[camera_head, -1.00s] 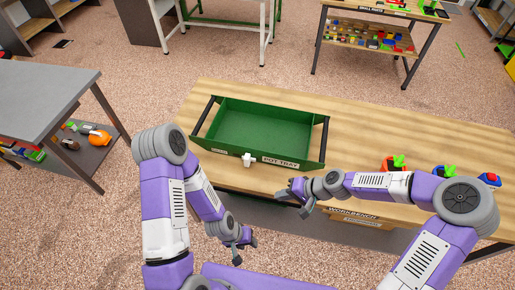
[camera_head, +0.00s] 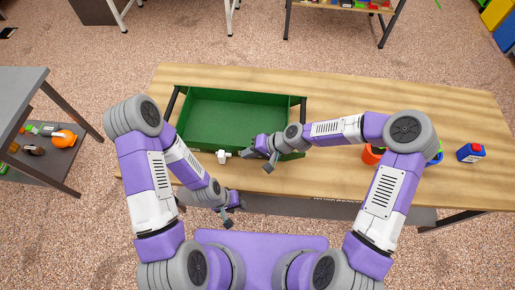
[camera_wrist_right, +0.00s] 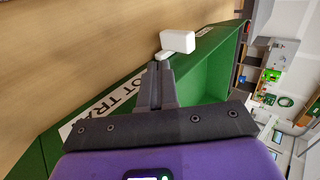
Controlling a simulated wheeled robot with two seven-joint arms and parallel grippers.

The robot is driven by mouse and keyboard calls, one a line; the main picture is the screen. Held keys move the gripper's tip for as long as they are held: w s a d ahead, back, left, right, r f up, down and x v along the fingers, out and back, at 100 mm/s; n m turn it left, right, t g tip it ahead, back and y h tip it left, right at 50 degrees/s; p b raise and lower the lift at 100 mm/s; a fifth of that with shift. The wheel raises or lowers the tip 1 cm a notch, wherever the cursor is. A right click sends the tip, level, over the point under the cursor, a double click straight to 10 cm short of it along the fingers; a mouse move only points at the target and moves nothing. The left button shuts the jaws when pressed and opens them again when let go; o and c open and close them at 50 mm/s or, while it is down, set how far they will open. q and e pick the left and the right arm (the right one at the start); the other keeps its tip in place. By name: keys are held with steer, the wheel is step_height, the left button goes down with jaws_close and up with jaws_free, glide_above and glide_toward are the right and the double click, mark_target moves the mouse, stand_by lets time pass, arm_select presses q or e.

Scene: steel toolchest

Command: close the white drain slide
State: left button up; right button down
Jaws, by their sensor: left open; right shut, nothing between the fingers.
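The white drain slide (camera_head: 222,156) sits on the front wall of the green pot tray (camera_head: 290,102). In the right wrist view the slide (camera_wrist_right: 178,41) is a white block with a smaller white piece beside it. My right gripper (camera_head: 248,153) is just right of the slide at the tray's front wall. In the right wrist view its shut, empty fingers (camera_wrist_right: 158,68) point at the small white piece; I cannot tell whether they touch it. My left gripper (camera_head: 233,214) is open and empty, low in front of the workbench. My right gripper hides part of the tray's front wall and label.
The tray stands on a wooden workbench (camera_head: 350,86) with black bars at its sides. A red pot (camera_head: 371,156) and a blue container (camera_head: 471,153) are at the right. A grey shelf table (camera_head: 20,95) stands at the left. The bench's right half is mostly clear.

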mark_target(225, 156)
steer(key=a, duration=0.1)
steer(key=a+f, duration=0.1)
steer(key=a, duration=0.3)
steer(key=shift+w+f, duration=0.15)
steer(key=shift+f, duration=0.25)
steer(key=shift+a, duration=0.5)
arm_select(q)
steer(key=shift+f, duration=0.15)
arm_select(e)
steer(key=shift+w, duration=0.1)
